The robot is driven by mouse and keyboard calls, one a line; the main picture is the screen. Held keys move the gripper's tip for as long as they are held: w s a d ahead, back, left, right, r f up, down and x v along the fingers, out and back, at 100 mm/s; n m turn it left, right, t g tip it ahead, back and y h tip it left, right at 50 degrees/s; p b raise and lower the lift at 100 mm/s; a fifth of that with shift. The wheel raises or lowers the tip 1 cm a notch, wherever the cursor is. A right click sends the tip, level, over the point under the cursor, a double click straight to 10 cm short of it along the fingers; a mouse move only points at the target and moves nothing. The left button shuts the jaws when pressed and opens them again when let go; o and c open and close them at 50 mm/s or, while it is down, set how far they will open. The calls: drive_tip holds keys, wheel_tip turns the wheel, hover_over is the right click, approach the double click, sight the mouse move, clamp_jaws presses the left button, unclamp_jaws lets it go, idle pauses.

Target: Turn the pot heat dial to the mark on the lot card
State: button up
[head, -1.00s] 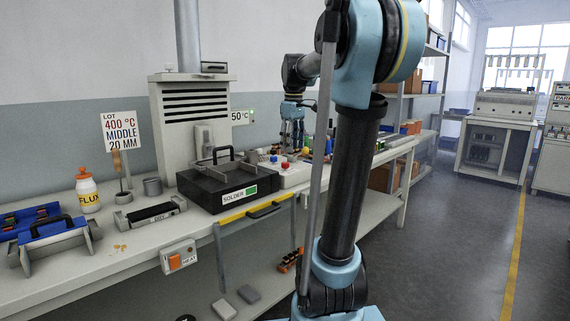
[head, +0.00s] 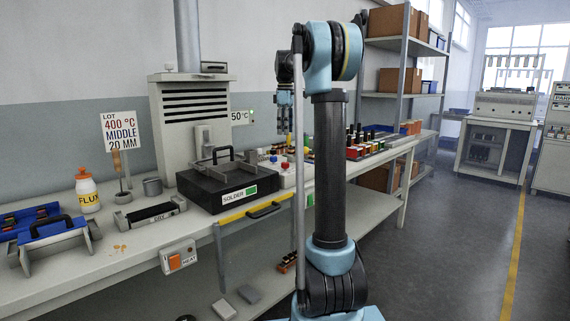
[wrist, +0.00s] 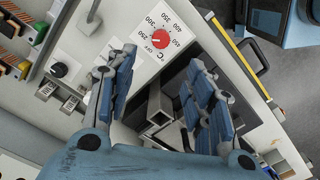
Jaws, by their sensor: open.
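The lot card (head: 120,131) stands on the bench at the left in the head view and reads 400 °C, middle, 20 mm. The heat dial (wrist: 160,39) is a red round knob on a white panel with a printed number scale and OFF, seen in the wrist view. Where its pointer stands is too small to tell. My gripper (head: 285,129) hangs fingers down above the bench, near the white control box (head: 287,179). In the wrist view its fingers (wrist: 162,60) are spread, with nothing between them, and the dial shows beyond their tips.
The black solder pot (head: 205,193) with its handle stands left of the control box. A fume hood (head: 172,110) rises behind it. A flux bottle (head: 87,190) and a blue rack (head: 50,230) stand farther left. Several small coloured parts (head: 370,145) crowd the bench to the right.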

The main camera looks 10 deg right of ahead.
sight(285, 165)
wheel_tip(285, 165, down, 15)
drive_tip(key=shift+r, duration=0.2)
idle(0.3)
drive_tip(key=c, duration=1.1)
